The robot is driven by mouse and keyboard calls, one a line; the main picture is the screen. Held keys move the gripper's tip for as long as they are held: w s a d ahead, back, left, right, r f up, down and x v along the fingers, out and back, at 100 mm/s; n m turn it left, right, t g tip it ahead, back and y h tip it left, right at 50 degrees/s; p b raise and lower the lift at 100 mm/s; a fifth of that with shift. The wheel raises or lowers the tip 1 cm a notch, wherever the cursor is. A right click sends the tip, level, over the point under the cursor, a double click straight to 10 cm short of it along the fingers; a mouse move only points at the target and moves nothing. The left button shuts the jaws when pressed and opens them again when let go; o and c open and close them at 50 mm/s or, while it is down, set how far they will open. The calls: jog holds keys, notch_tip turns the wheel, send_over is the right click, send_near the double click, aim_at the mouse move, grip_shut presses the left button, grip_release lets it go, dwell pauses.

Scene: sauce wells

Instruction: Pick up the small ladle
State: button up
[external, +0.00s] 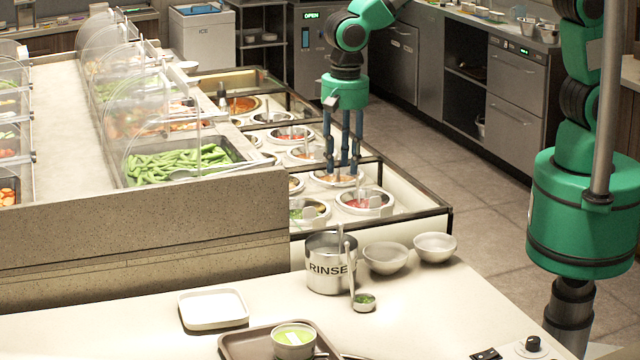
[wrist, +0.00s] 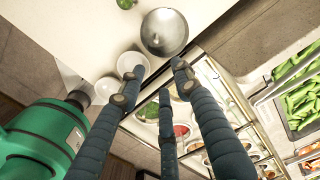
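A small ladle (external: 364,301) with green contents in its bowl stands against the front of the steel RINSE pot (external: 325,278), its long handle rising along the pot's right side. In the wrist view, the pot (wrist: 164,32) is near the top, and a green spot (wrist: 125,3), which looks like the ladle's bowl, is cut by the edge. My gripper (external: 344,172) points down over the sauce wells, behind the pot and apart from it. Its three fingers (wrist: 160,80) are spread, with nothing between them. Other utensil handles stand in the sauce wells; their bowls are hidden.
A white square plate (external: 213,309) and a brown tray (external: 235,345) holding a bowl of green sauce (external: 294,341) are in front. Dark rails (external: 430,211) frame the wells.

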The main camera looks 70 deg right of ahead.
aim_at(341, 223)
jog(key=a+f, duration=0.2)
jog(key=shift+s+a+f, duration=0.2)
jog(key=shift+s+a, duration=0.15)
jog(key=shift+s, duration=0.05)
jog(key=shift+f, duration=0.15)
jog(key=shift+f+b, duration=0.35)
jog(key=shift+f, duration=3.8)
jog(key=shift+f, duration=0.1)
jog(key=shift+w+d+f+b, duration=0.1)
jog(key=shift+d+f+b, duration=0.1)
jog(key=shift+f, duration=1.05)
jog(key=shift+w+d+f+b, duration=0.1)
jog(key=shift+f+b, duration=0.05)
jog(key=shift+f, duration=1.1)
